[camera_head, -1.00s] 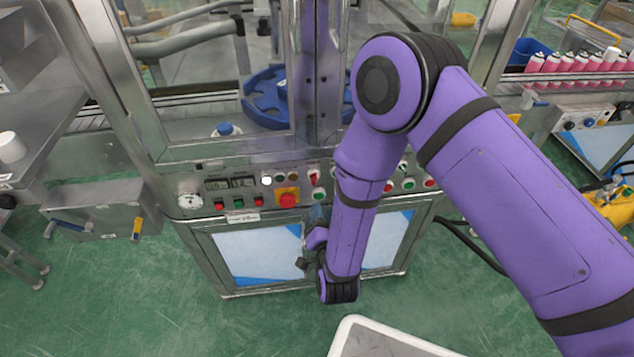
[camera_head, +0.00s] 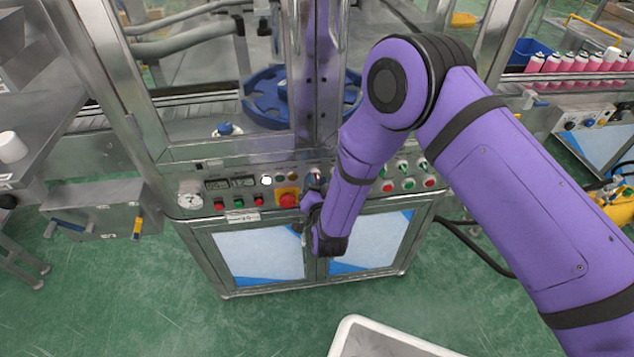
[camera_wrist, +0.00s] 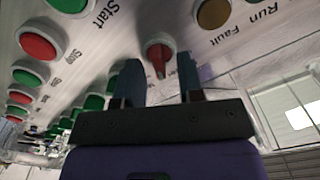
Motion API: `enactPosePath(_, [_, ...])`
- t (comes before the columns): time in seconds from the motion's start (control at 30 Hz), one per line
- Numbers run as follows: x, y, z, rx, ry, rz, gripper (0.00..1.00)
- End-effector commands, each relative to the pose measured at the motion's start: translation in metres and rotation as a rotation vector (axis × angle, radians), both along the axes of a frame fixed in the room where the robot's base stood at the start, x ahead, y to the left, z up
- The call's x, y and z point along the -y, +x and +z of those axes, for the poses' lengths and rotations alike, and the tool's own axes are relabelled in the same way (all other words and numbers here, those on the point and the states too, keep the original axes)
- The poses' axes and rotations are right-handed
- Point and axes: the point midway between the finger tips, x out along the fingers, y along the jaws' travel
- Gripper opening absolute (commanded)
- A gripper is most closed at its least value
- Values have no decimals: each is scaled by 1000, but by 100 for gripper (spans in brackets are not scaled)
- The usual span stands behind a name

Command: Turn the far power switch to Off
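A red rotary switch knob (camera_wrist: 158,58) shows on the machine's control panel (camera_wrist: 100,45) in the wrist view. It has a pointed handle; any label of its own is not readable. My gripper (camera_wrist: 160,75) is open, with one finger on each side of the knob and a visible gap to both, so it does not grip it.
Start and stop buttons, such as a red one (camera_wrist: 38,46), crowd the panel beside the knob. Cabinet doors (camera_head: 262,256) are below. A white-rimmed bin (camera_head: 350,326) stands on the floor in front.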

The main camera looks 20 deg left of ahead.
Motion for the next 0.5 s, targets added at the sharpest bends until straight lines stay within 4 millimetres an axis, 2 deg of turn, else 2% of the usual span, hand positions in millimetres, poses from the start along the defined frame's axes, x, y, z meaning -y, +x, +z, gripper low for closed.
enactPosePath(0.2, [0, 0, 0, 0, 0, 0, 35])
enactPosePath(0.37, [0, 0, 0, 0, 0, 0, 0])
enactPosePath(0.5, [0, 0, 0, 0, 0, 0, 0])
